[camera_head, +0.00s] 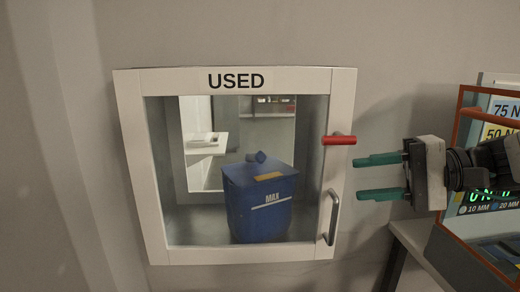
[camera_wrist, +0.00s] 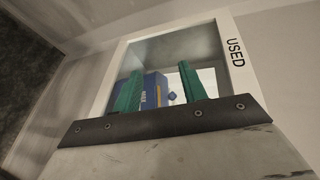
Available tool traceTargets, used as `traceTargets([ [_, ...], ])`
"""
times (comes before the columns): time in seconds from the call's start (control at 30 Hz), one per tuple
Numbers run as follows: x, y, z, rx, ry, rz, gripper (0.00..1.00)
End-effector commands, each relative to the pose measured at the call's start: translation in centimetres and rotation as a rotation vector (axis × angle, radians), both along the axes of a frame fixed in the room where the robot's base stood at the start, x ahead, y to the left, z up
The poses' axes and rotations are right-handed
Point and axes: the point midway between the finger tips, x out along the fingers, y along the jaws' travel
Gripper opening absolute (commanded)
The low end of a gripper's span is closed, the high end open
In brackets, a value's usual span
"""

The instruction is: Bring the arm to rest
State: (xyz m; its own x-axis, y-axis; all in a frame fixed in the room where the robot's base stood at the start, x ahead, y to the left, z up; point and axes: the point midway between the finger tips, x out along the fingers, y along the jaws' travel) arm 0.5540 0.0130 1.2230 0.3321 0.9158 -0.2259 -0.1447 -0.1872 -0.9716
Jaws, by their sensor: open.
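My gripper (camera_head: 378,177) is in front of the wall, just right of the white-framed "USED" hatch. Its two green fingers point left, apart, with nothing between them. In the wrist view my gripper (camera_wrist: 158,92) shows both green fingers spread, with the hatch beyond them. My arm reaches in from the right edge of the head view.
The "USED" hatch (camera_head: 133,180) has a clear pane, a red latch (camera_head: 339,140) and a metal handle (camera_head: 333,218). A blue bin (camera_head: 240,210) marked "MAX" stands inside. An orange-edged panel (camera_head: 466,130) with number labels stands right, by a bench (camera_head: 412,237).

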Motion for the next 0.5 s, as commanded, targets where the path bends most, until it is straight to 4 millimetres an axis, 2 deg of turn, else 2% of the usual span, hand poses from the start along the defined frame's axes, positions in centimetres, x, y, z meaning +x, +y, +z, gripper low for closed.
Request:
traceTargets([
  [0.1, -3.6, 0.8, -5.2, -0.259, 0.191, 0.061, 0.42],
  [0.23, -7.7, -0.3, -9.9, -0.59, 0.32, 0.118, 0.42],
  [0.37, -10.8, -2.8, -12.6, -0.927, 0.338, 0.153, 0.42],
  [0.5, -12.4, -5.3, -13.3, -1.224, 0.251, 0.191, 0.42],
])
